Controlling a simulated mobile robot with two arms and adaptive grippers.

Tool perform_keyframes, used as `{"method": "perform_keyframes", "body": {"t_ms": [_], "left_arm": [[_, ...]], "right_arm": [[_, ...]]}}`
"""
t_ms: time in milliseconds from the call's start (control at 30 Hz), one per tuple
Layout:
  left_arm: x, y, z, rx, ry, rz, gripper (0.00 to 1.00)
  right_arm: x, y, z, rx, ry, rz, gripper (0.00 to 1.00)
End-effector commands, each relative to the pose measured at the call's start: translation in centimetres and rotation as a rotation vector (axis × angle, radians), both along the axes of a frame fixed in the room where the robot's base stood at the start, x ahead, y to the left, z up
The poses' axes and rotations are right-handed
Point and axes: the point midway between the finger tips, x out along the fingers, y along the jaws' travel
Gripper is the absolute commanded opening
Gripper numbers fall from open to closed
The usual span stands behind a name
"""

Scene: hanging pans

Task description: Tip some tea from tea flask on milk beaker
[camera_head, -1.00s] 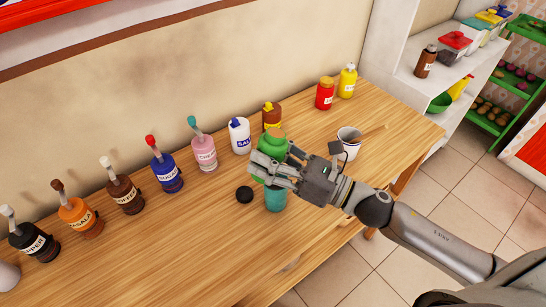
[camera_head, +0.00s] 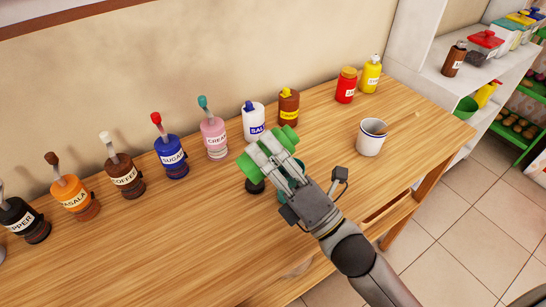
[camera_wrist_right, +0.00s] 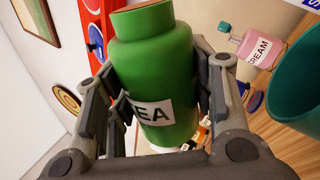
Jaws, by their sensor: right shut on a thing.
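The green tea flask (camera_head: 250,163), labelled "TEA", is held by my right gripper (camera_head: 272,150) above the table. It is tilted over on its side in the head view. In the right wrist view the flask (camera_wrist_right: 155,70) sits between the fingers, which press on both sides. A teal beaker (camera_head: 284,196) stands on the table just below the gripper, mostly hidden by it. The teal beaker also shows at the right of the right wrist view (camera_wrist_right: 295,95). I cannot see a label on it or any tea flowing. My left gripper is out of view.
A black lid (camera_head: 255,187) lies on the wooden table (camera_head: 190,230) beside the teal beaker. Labelled jars, including cream (camera_head: 214,138) and salt (camera_head: 253,120), line the back. The front left is clear.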

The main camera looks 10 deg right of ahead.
Motion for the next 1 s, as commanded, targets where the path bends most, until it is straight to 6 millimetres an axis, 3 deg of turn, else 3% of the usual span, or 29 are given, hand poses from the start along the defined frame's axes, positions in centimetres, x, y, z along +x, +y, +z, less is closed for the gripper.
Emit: {"method": "perform_keyframes", "body": {"t_ms": [67, 300, 633, 1000], "left_arm": [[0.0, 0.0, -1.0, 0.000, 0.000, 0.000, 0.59], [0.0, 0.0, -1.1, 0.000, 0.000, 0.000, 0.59], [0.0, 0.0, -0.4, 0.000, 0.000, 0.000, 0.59], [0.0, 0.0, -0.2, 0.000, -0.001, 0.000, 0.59]], "right_arm": [[-0.1, 0.3, -0.4, 0.082, 0.028, -0.001, 0.23], [-0.1, 0.4, -0.5, 0.232, 0.084, -0.001, 0.23], [0.0, 0.1, -1.2, 0.036, 0.014, 0.000, 0.23], [0.0, 0.0, -1.4, -0.020, -0.006, 0.000, 0.23]]}}
